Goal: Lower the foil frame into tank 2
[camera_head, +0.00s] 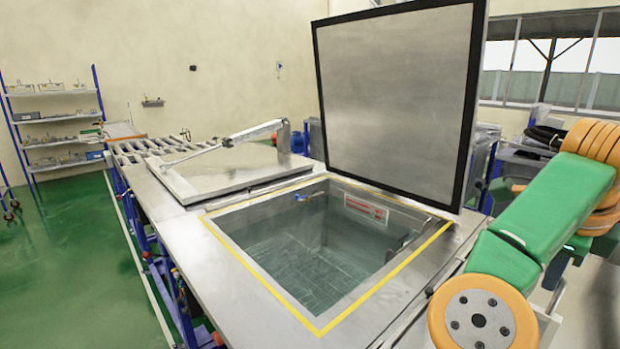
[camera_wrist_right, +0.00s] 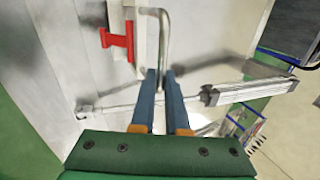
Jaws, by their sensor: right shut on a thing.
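An open tank (camera_head: 330,250) with a yellow border is sunk in the steel bench in the head view. I cannot read a number on it. Its grey lid (camera_head: 395,85) with a black edge stands raised behind it. My right gripper (camera_wrist_right: 160,73) shows in the right wrist view, its blue fingers shut on a bent metal rod handle (camera_wrist_right: 163,30). I cannot tell whether this handle belongs to the foil frame; no frame is clearly recognisable. In the head view my right arm is at the right, but its gripper does not show. My left gripper is not in view.
A closed lid (camera_head: 215,168) with a pneumatic cylinder (camera_head: 258,130) lies left of the open tank. A roller conveyor (camera_head: 150,146) lies beyond it. In the wrist view, a cylinder (camera_wrist_right: 250,90) and a red part (camera_wrist_right: 117,40) are near the fingers. Shelves (camera_head: 55,117) stand far left.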

